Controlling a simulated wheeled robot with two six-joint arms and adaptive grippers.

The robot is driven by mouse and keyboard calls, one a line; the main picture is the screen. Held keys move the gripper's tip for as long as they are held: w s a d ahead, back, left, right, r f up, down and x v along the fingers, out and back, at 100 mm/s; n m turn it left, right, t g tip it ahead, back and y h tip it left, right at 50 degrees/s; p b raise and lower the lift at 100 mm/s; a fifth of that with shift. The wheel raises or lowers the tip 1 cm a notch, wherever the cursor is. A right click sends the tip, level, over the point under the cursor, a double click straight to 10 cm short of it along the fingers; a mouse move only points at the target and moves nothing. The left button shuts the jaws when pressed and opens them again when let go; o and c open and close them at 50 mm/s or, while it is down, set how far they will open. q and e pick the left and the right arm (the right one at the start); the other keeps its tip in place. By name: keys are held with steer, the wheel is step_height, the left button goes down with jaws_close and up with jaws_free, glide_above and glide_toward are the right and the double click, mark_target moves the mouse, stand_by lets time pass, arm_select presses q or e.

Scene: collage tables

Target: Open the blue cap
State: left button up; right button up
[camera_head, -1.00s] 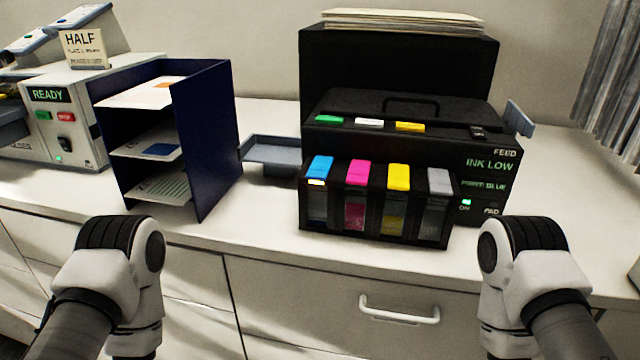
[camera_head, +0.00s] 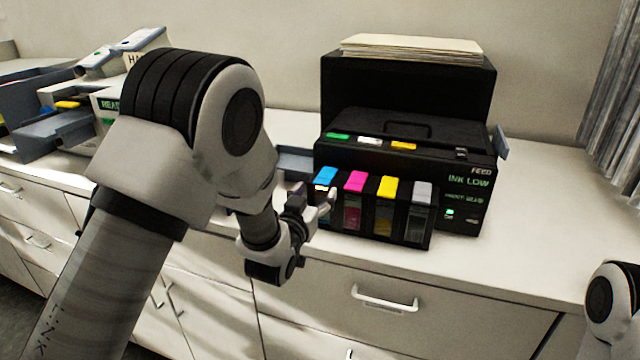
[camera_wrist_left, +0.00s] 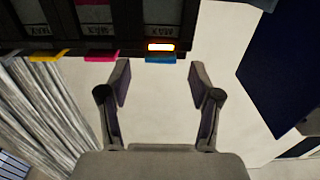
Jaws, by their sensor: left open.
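The blue cap (camera_head: 326,176) is the leftmost in a row of coloured caps on the black ink tank unit (camera_head: 428,228) at the front of the printer. It looks level with the caps beside it. My left gripper (camera_head: 318,205) is open and empty, just in front of and below the blue cap. In the left wrist view the blue cap (camera_wrist_left: 161,59) appears between the two open fingertips (camera_wrist_left: 160,70), beside a lit orange label. Whether a finger touches the cap I cannot tell. My right gripper is outside the views; only part of that arm shows at the right edge.
Magenta (camera_head: 356,181), yellow (camera_head: 387,188) and grey (camera_head: 422,192) caps stand close to the right. The black printer (camera_head: 405,85) rises behind, with paper on top. My left arm hides most of the paper rack. The counter (camera_head: 540,220) right of the printer is clear.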

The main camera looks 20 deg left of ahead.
mark_target(326, 177)
arm_select(q)
steer(key=shift+w+r, duration=0.1)
steer(key=shift+w, duration=0.85)
steer(key=shift+w+a, duration=0.1)
steer(key=shift+w, duration=0.1)
jaws_close()
